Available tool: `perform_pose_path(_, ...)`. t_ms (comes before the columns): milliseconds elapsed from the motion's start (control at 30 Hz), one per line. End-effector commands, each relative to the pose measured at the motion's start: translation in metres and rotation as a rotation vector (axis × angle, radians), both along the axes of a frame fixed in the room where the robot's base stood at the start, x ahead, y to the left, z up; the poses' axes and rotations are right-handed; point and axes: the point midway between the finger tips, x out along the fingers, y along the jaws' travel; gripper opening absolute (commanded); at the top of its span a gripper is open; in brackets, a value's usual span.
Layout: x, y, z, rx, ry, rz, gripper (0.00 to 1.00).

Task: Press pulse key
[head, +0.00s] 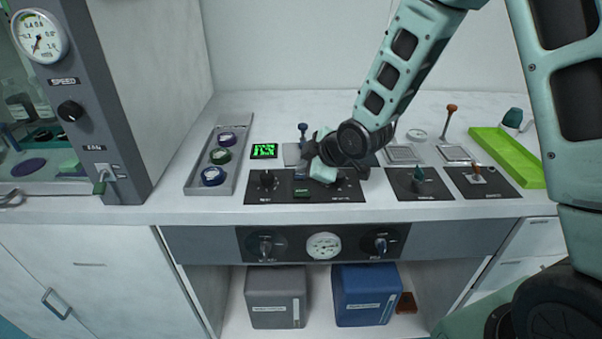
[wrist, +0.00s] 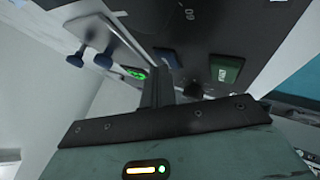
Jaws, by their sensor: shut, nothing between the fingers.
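A black control panel (head: 255,197) lies on the bench in front of my gripper (head: 308,173). A small dark green key (head: 302,193) is set in the middle of the panel, and I take it to be the pulse key, though its label is too small to read. The green key also shows in the wrist view (wrist: 226,70), to the right of the finger tips. My gripper, also in the wrist view (wrist: 161,88), is shut and empty, above and beside the key. I cannot tell whether it touches the panel. My wrist hides part of the panel's back edge.
A lit green display (head: 264,151) and a grey tray (head: 190,187) of round pots stand to the left. Two black switch panels (head: 405,188) (head: 497,187) and a lime green tray (head: 515,162) lie to the right. A blue-topped post (head: 303,128) stands behind my gripper.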

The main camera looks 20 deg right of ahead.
Motion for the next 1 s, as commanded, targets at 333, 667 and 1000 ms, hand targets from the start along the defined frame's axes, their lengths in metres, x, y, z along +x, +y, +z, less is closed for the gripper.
perform_pose_path(333, 0.0, 0.0, 0.015, -0.001, 0.0, 0.001, 0.0)
perform_pose_path(667, 0.0, 0.0, 0.017, 0.0, 0.0, 0.0, 0.0)
perform_pose_path(1000, 0.0, 0.0, 0.047, 0.0, -0.001, -0.001, 0.0)
